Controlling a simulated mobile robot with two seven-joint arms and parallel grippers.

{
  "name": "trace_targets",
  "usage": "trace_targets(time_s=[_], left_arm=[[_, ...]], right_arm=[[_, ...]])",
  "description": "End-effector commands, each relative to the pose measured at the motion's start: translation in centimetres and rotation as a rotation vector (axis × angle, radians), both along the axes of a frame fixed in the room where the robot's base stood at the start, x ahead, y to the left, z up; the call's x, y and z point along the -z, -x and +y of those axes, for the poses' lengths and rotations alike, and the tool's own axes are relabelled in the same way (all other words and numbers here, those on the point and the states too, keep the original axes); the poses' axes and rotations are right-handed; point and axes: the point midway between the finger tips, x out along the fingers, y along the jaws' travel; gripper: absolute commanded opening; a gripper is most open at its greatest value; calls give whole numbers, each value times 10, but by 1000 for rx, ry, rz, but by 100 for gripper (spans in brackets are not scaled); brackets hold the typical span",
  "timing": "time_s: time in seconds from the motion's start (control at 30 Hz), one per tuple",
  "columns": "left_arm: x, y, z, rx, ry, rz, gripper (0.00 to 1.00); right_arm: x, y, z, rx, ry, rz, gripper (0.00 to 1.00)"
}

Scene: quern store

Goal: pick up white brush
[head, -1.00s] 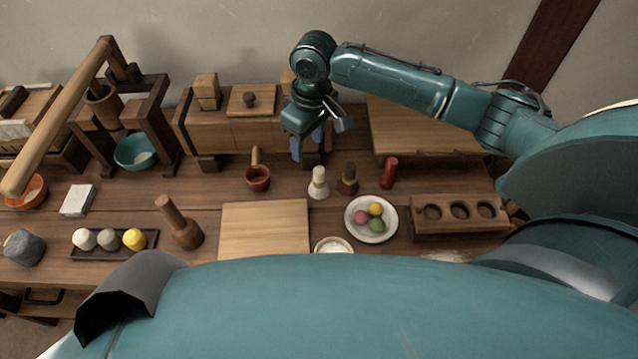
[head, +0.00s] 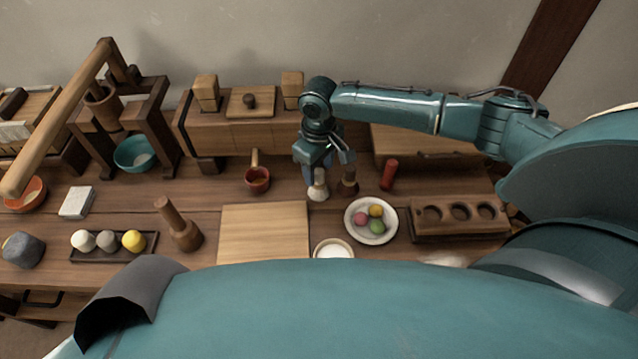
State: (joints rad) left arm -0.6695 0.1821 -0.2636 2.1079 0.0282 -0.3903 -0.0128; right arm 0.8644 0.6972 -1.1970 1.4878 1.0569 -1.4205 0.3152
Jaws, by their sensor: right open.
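The white brush (head: 318,189) stands upright on the table, pale bristles down, with its upper part partly hidden by my gripper. My right gripper (head: 322,172) is open and points down at the top of the white brush. Its fingers appear to be at the height of the brush handle; I cannot tell whether they touch it. A dark brown brush (head: 348,184) stands just to the right, close to the gripper's right side. My left gripper is not in view.
A white plate (head: 351,231) with colored balls lies in front of the brushes, beside a wooden block with holes (head: 460,228). A red cylinder (head: 389,174) stands right. A red ladle cup (head: 257,180) is left. A bare wooden board (head: 264,232) lies front left.

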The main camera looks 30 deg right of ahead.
Motion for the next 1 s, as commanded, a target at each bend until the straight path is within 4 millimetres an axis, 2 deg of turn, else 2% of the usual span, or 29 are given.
trace_targets(time_s=[0.13,0.4,1.0], left_arm=[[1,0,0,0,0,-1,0],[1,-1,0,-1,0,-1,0],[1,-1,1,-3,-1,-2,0]], right_arm=[[17,0,0,0,1,0,50],[21,-1,0,-1,0,-2,50],[20,-1,0,0,0,-2,1]])
